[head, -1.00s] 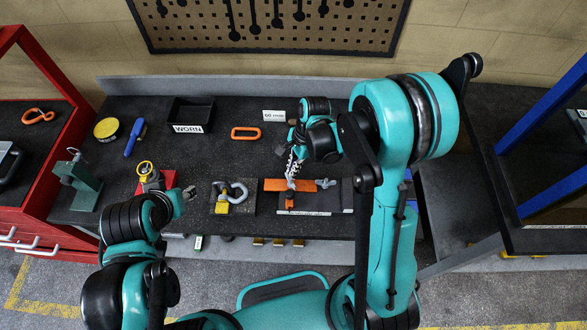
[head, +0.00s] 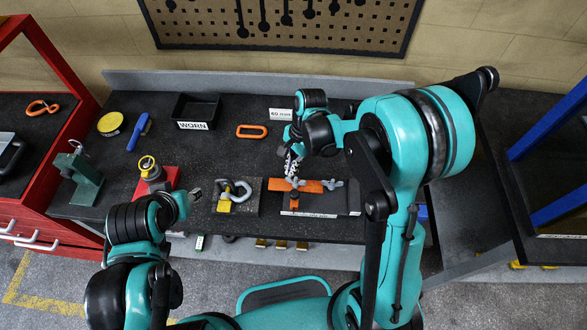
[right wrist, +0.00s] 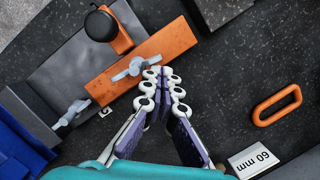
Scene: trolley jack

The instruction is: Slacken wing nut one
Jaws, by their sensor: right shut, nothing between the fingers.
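An orange clamp bar (head: 312,187) with a black knob (right wrist: 100,26) lies across a grey block on the bench. One grey wing nut (right wrist: 134,68) sits on the bar; it also shows in the head view (head: 295,182). A second wing nut (right wrist: 70,116) is off the bar's end, at the right in the head view (head: 333,184).
A shackle (head: 234,190) lies left of the clamp bar. An orange ring (head: 252,131), a black WORN bin (head: 196,108) and a 60 mm card (head: 281,114) lie behind. A red valve-like block (head: 157,178) and green vise (head: 80,178) stand left.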

